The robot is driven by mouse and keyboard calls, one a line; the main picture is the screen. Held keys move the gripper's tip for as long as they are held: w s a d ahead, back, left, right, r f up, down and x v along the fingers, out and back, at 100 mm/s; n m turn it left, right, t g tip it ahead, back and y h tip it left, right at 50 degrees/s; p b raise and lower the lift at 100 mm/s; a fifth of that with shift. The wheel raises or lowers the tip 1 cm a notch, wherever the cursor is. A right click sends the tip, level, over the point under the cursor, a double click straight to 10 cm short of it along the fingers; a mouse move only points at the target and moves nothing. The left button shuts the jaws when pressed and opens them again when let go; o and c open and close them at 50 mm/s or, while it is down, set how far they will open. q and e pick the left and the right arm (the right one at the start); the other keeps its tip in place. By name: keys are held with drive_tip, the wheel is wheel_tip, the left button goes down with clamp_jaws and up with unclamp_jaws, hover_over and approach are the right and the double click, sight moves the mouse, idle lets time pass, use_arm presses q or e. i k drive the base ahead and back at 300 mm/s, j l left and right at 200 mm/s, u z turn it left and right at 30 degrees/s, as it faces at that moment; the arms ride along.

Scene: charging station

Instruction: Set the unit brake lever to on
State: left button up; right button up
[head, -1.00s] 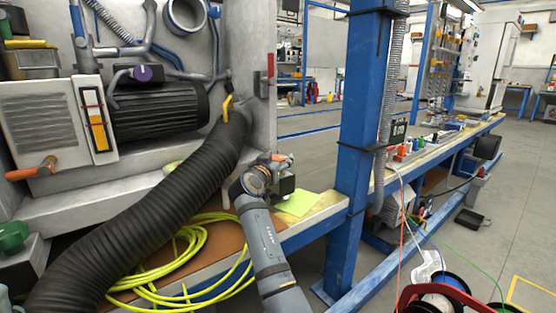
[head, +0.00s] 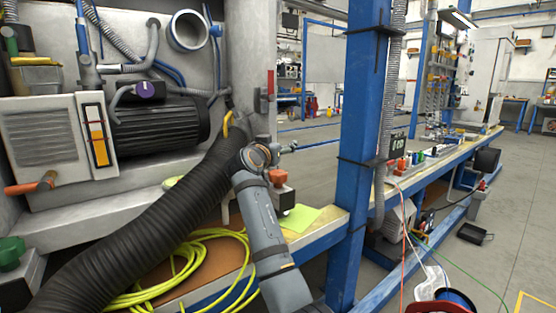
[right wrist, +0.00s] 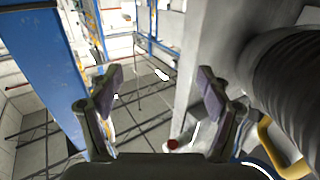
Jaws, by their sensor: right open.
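An orange-handled lever (head: 30,186) sticks out to the left at the lower front of the grey unit (head: 48,140). A red upright handle (head: 270,78) sits on the edge of the grey wall. No label tells me which of these is the brake lever. My right gripper (head: 289,147) is in front of the wall edge, below the red handle and well right of the orange lever. In the right wrist view it is open (right wrist: 160,74), with nothing between its fingers. My left gripper is not in view.
A thick black hose (head: 140,220) runs between the unit and my right arm. Yellow cable (head: 185,265) lies coiled on the bench. A blue post (head: 358,120) stands to the right.

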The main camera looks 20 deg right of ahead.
sight(225, 202)
drive_tip(key=k+j, duration=0.8)
drive_tip(key=j, duration=0.1)
